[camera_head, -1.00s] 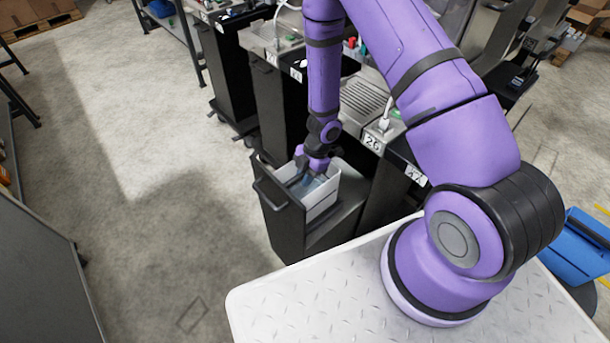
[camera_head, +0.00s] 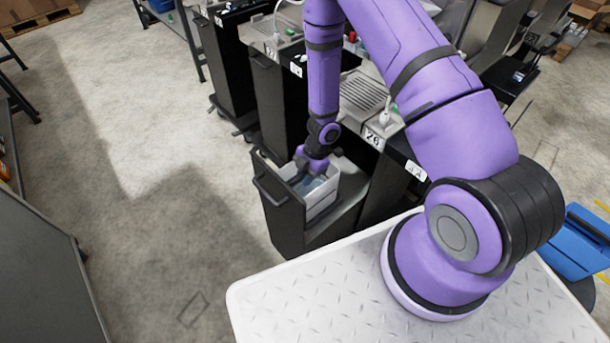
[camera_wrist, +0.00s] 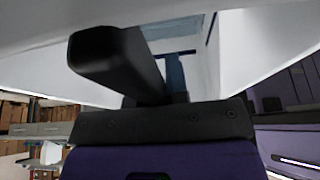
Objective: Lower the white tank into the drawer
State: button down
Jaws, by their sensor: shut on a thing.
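The white tank (camera_head: 322,198) is an open-topped box standing inside the pulled-out black drawer (camera_head: 284,222). Its upper part shows above the drawer's low side. How far its base is from the drawer floor is hidden. My gripper (camera_head: 312,174) reaches down from above and is shut on the tank. In the wrist view my gripper's dark fingers (camera_wrist: 150,68) are close together, with the tank's pale walls (camera_wrist: 265,45) around them. The exact grip point is partly hidden.
The drawer's bar handle (camera_head: 268,190) faces left. Dark dispenser cabinets with grey tops (camera_head: 366,92) stand in a row behind and to the right. The concrete floor (camera_head: 150,210) left of the drawer is clear.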

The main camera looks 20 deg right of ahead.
jog(key=shift+f, duration=0.55)
jog(key=c, duration=1.1)
grip_release()
jog(key=shift+o, duration=0.2)
jog(key=shift+r, duration=0.1)
jog(key=shift+v, duration=3.65)
jog(key=shift+s, duration=0.1)
